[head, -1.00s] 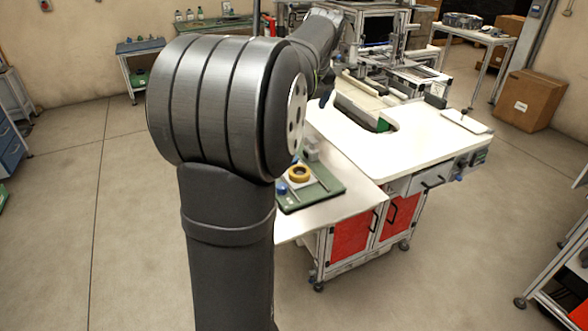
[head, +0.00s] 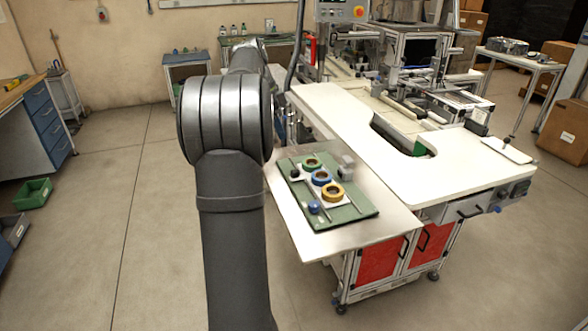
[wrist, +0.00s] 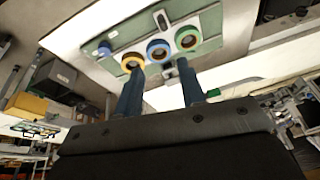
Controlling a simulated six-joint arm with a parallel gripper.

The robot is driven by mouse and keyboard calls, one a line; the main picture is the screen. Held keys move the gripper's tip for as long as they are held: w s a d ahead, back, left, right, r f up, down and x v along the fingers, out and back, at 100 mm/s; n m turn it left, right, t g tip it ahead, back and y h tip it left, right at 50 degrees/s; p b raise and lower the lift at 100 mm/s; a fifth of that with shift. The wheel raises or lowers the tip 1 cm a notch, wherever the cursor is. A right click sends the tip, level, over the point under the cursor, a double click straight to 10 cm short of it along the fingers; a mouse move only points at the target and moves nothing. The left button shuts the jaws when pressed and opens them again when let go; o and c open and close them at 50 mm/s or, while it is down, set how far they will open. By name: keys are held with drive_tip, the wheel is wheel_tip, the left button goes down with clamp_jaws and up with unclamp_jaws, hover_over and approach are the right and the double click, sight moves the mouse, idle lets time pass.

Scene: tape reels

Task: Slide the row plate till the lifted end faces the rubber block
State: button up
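In the head view a green board (head: 350,216) lies on the white table. A pale row plate (head: 344,203) shows in small patches under a green reel (head: 311,163), a blue reel (head: 321,177) and a yellow reel (head: 333,192). I cannot tell which plate end is lifted. A small black piece (head: 294,173), possibly the rubber block, is at the board's left edge. The yellow reel (wrist: 132,62), blue reel (wrist: 159,50) and green reel (wrist: 188,38) also show in the wrist view. My gripper (wrist: 160,88) is open and empty, fingers wide apart, short of the board. My arm hides it in the head view.
A blue knob (head: 314,207) stands on the board's near left part. A grey block (head: 347,165) stands right of the reels. Thin rods lie along the board. The white bench (head: 445,170) with a cut-out is to the right. The table's front corner is clear.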

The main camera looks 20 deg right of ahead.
drive_tip(key=w+a+n, duration=0.1)
drive_tip(key=a+n, duration=0.1)
approach(294, 170)
drive_tip(key=shift+h, duration=0.3)
drive_tip(key=x, duration=0.9)
drive_tip(key=shift+a+f, duration=0.15)
drive_tip(key=shift+f, duration=0.05)
clamp_jaws()
